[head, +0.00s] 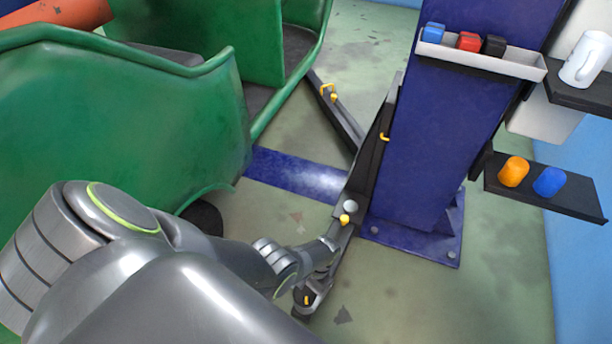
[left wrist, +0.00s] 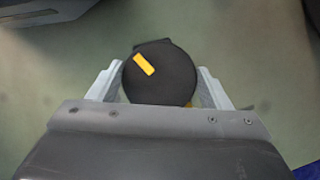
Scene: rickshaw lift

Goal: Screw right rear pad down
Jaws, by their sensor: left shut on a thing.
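The pad (left wrist: 152,85) is a round black disc with a yellow mark on top, at the near end of a dark lift arm (head: 340,248). It also shows in the head view (head: 304,300), low in the middle. My left gripper (head: 309,287) is shut on the pad, with one pale finger on each side of it in the left wrist view (left wrist: 163,86). The pad's underside and thread are hidden. My right gripper is not in view.
A green rickshaw (head: 110,120) stands at the left. A blue lift post (head: 430,130) stands at the right, with a tool tray (head: 485,58) and a shelf (head: 570,197) holding orange and blue caps. A second lift arm (head: 340,115) reaches under the rickshaw.

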